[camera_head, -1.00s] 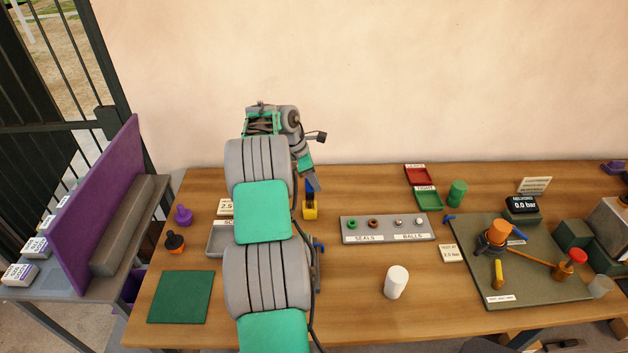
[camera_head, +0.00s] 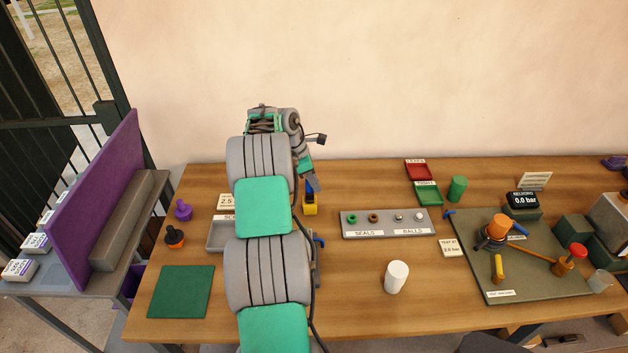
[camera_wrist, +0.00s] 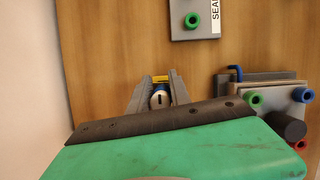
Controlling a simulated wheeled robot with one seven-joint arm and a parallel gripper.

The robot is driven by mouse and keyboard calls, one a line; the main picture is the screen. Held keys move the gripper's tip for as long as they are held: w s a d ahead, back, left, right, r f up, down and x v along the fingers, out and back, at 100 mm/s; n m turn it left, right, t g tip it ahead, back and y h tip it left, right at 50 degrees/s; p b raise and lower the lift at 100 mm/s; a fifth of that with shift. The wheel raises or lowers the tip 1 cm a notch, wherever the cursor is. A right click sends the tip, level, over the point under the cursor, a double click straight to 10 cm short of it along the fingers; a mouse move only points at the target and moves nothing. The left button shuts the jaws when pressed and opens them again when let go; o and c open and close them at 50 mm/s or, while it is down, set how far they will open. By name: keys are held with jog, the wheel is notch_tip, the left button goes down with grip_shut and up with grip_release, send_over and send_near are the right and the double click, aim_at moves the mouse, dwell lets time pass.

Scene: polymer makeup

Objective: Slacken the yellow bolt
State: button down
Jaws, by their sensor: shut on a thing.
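My gripper (camera_wrist: 160,88) is shut on a small blue and white thing (camera_wrist: 160,98) with a dark slot in its face. A yellow block (camera_head: 310,206) is just beyond the jaws, and part of it shows in the wrist view (camera_wrist: 160,79). In the head view a blue piece (camera_head: 309,187) stands above this block, under my gripper. A yellow upright piece (camera_head: 498,267) stands on the grey-green plate (camera_head: 545,290) at the right, far from my gripper. I cannot tell which yellow thing is the bolt. My arm hides part of the table.
A seals and balls tray (camera_head: 365,217) lies right of the yellow block. A white cylinder (camera_head: 397,277) stands in front of it. A block with coloured knobs (camera_wrist: 262,82) is near my gripper. A green mat (camera_head: 180,292) lies front left. The wall is close behind.

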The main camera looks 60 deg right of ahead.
jog(key=shift+f, duration=0.65)
jog(key=c, duration=1.1)
grip_release()
jog(key=v, duration=0.8)
jog(key=shift+f, duration=0.1)
